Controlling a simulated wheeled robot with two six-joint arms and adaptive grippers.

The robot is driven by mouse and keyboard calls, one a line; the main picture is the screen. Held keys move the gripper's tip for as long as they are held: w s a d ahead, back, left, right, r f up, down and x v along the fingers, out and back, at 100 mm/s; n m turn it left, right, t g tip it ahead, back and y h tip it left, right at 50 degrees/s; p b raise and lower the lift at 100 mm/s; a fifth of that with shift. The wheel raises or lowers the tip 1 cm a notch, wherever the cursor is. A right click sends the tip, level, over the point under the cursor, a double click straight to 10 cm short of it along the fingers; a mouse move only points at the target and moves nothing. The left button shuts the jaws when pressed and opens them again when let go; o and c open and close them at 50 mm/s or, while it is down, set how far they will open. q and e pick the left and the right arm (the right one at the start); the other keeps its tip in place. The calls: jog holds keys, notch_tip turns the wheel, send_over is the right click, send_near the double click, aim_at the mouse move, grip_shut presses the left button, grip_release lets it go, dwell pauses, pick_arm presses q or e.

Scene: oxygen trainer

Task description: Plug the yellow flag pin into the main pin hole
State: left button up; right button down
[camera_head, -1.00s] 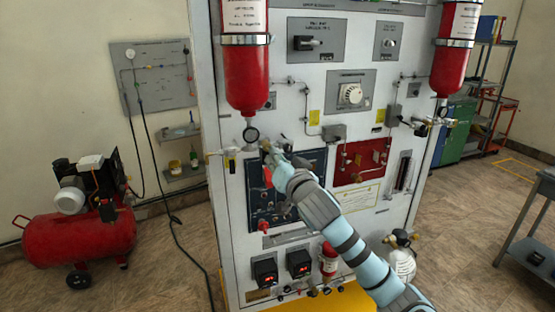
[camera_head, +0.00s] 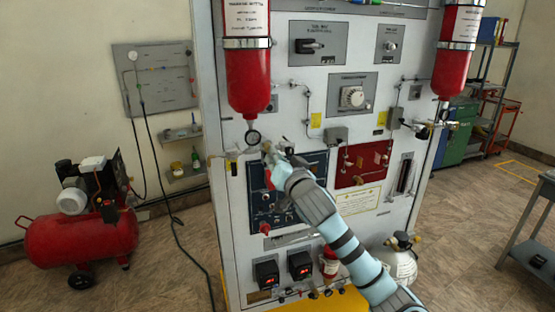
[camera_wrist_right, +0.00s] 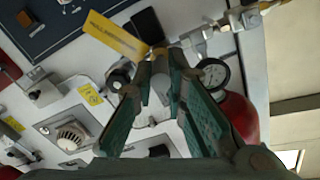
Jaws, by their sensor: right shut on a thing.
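My right gripper (camera_wrist_right: 158,62) is shut on the yellow flag pin at its fingertips. The pin's yellow flag (camera_wrist_right: 115,38), with dark lettering, sticks out to the upper left of the fingertips in the right wrist view. The pin's shaft is mostly hidden between the fingers. In the head view my right gripper (camera_head: 270,152) is at the panel's left side, just right of and below the small gauge under the left red cylinder. I cannot make out the main pin hole, or whether the pin touches the panel. My left gripper is not in view.
The white trainer panel (camera_head: 300,93) carries a left red cylinder (camera_head: 247,80), a gauge (camera_head: 253,138), valves and tubing close around the gripper. A dark blue panel (camera_head: 310,165) lies just behind it. A red compressor (camera_head: 80,238) stands on the floor at left.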

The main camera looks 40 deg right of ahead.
jog(key=shift+x, duration=0.95)
jog(key=c, duration=1.5)
grip_release()
jog(key=shift+w, duration=0.1)
jog(key=shift+c, duration=0.2)
jog(key=v, duration=1.2)
